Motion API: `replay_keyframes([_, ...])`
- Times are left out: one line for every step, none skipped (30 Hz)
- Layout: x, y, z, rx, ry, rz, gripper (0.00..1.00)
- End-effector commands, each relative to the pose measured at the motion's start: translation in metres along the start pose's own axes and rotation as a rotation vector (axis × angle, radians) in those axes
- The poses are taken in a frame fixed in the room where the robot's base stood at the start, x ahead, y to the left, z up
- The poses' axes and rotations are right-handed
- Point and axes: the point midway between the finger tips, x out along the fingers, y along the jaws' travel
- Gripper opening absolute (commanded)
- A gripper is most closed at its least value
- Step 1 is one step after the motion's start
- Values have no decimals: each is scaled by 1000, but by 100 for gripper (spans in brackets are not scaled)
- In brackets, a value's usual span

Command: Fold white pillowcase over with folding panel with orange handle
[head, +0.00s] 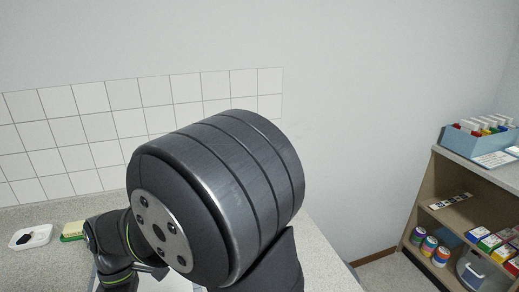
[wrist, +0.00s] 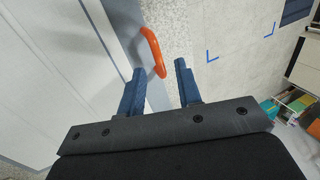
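My gripper (wrist: 159,68) shows in the wrist view with its two blue fingers apart. The orange handle (wrist: 153,50) is just ahead of the fingertips, and its lower end appears between them. I cannot tell whether they touch it. The handle sits at the edge of a grey folding panel (wrist: 121,25). A large pale, flat surface (wrist: 50,75) fills the left of the wrist view; it looks like the white pillowcase on the board, but I cannot tell where cloth ends. In the head view my arm hides the handle and most of the work area.
Blue corner marks (wrist: 212,56) outline a bare area of the speckled counter. In the head view, a white dish (head: 30,236) and a green-and-yellow sponge (head: 73,231) lie at left by the tiled wall. A wooden shelf (head: 425,222) with boxes and cans stands at right.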

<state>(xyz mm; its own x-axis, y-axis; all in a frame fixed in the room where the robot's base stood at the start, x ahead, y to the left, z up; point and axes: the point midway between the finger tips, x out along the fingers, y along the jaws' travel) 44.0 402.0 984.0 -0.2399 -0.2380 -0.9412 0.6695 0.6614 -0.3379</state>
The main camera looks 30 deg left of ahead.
Motion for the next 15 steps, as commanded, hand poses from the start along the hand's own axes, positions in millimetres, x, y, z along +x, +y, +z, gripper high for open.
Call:
replay_keyframes([2, -2, 0, -2, 0, 17, 32])
replay_keyframes([3, -2, 0, -2, -1, 27, 32])
replay_keyframes([4, -2, 0, -2, -1, 38, 32])
replay_keyframes([5, -2, 0, -2, -1, 45, 32])
replay_keyframes([6, -2, 0, -2, -1, 50, 32])
replay_keyframes([6, -2, 0, -1, -1, 55, 32])
replay_keyframes([6, -2, 0, -1, 0, 59, 32])
replay_keyframes([7, -2, 0, 0, 0, 61, 32])
replay_keyframes([7, -2, 0, 0, 0, 63, 32])
replay_keyframes([7, -2, 0, 0, 0, 63, 32])
replay_keyframes([7, -2, 0, 0, 0, 64, 32])
replay_keyframes([7, -2, 0, 0, 0, 64, 32])
replay_keyframes([7, -2, 0, 0, 0, 63, 32])
replay_keyframes([7, -2, 0, 0, 0, 63, 32])
replay_keyframes([7, -2, 0, 0, 0, 63, 32])
